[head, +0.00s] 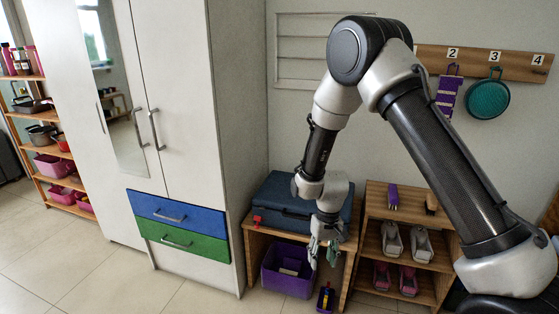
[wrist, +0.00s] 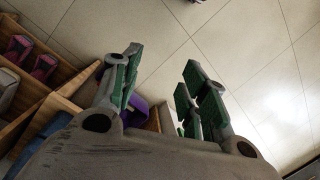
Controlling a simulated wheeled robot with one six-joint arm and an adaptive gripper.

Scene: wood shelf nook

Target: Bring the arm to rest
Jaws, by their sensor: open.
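My gripper (head: 324,250) hangs from my bent arm, pointing down in front of the low wooden shelf at the middle of the head view. In the wrist view its two green-padded fingers (wrist: 160,95) stand apart, with nothing between them but floor and part of a purple bin (wrist: 135,112) beyond. In the head view the fingers are just right of the purple bin (head: 287,270), which sits in the lower bay of the shelf. A blue case (head: 285,205) rests on the shelf's top, behind my wrist.
A wooden shoe rack (head: 400,215) holding shoes stands right of the gripper. A white wardrobe (head: 180,80) with blue and green drawers stands left. A hook board (head: 480,62) holds a teal pan (head: 488,98). A small dark-and-yellow item (head: 325,297) is below the gripper. The tiled floor at front left is clear.

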